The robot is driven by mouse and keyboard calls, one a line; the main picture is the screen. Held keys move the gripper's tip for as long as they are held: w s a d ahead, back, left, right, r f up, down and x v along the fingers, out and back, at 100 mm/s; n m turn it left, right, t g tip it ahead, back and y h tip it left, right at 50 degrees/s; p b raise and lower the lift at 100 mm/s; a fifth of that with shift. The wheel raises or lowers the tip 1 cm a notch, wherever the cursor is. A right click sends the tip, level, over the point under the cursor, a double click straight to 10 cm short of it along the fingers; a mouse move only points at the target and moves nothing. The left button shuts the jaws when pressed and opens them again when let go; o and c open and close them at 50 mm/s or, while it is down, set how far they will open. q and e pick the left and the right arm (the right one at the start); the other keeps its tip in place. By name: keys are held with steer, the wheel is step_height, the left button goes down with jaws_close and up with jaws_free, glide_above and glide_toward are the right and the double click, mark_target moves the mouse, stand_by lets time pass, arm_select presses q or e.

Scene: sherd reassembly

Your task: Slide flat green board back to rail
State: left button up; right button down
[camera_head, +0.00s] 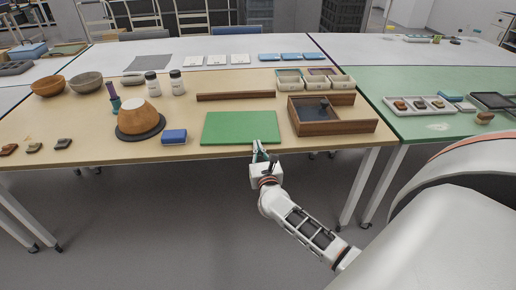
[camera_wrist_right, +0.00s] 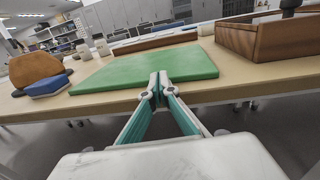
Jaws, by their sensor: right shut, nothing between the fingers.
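The flat green board (camera_head: 240,128) lies on the wooden table near its front edge; it also shows in the right wrist view (camera_wrist_right: 140,70). The brown rail (camera_head: 236,96) lies behind the board, with a strip of bare table between them; in the right wrist view it is the long brown bar (camera_wrist_right: 155,42). My right gripper (camera_head: 259,146) is shut and empty at the board's front edge, right of its middle. In the right wrist view its fingertips (camera_wrist_right: 159,80) overlap the front edge; I cannot tell whether they touch it. My left gripper is not in view.
A wooden box (camera_head: 335,122) stands close to the board's right. Small trays (camera_head: 315,80) stand at the back right. The table between board and rail is clear.

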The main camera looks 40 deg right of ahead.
mark_target(253, 133)
steer(key=b+x, duration=0.2)
steer(key=x, duration=0.6)
steer(key=shift+w+d+f, duration=0.15)
steer(key=shift+w+f, duration=0.05)
steer(key=shift+w+d+r, duration=0.15)
steer(key=shift+w+r, duration=0.05)
steer(key=shift+w, duration=0.15)
